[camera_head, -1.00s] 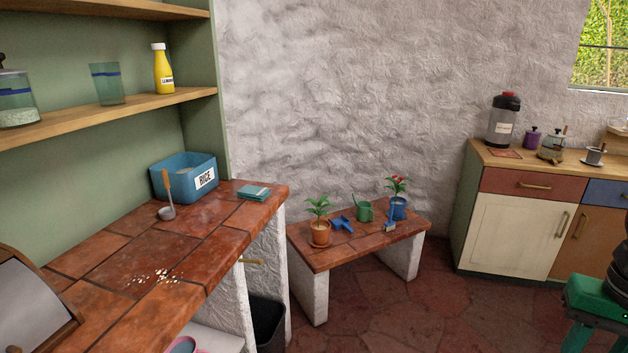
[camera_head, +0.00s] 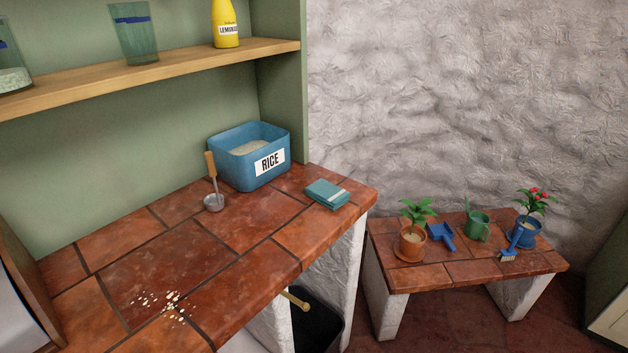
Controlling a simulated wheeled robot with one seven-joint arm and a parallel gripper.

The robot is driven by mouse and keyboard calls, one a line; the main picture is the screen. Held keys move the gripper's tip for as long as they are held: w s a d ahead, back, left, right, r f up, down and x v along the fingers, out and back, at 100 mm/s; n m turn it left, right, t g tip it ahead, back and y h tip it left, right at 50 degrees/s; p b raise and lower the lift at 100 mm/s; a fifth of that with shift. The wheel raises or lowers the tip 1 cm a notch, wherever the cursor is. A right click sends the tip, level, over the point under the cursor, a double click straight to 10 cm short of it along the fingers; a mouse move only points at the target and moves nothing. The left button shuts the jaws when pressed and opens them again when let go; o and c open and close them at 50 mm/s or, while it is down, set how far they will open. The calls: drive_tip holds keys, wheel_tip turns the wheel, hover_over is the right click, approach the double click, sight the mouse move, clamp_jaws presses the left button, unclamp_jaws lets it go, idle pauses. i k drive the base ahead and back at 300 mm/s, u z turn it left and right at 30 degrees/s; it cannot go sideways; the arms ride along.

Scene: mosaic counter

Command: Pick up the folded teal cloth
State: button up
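The folded teal cloth (camera_head: 327,194) lies flat on the red-brown tiled counter (camera_head: 215,265), near its right end. It has a pale stripe along one side and lies to the right of the blue rice bin. Nothing covers it. My gripper is not in view.
The blue rice bin (camera_head: 226,169) and a ladle (camera_head: 214,203) stand behind and left of the cloth. White grains (camera_head: 160,300) are scattered on the near counter. A wooden shelf (camera_head: 160,68) overhangs the back. A low bench (camera_head: 450,273) with potted plants stands to the right.

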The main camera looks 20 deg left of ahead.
sight(330, 195)
drive_tip(key=u, duration=0.6)
drive_tip(key=i, duration=0.95)
drive_tip(key=u, duration=0.65)
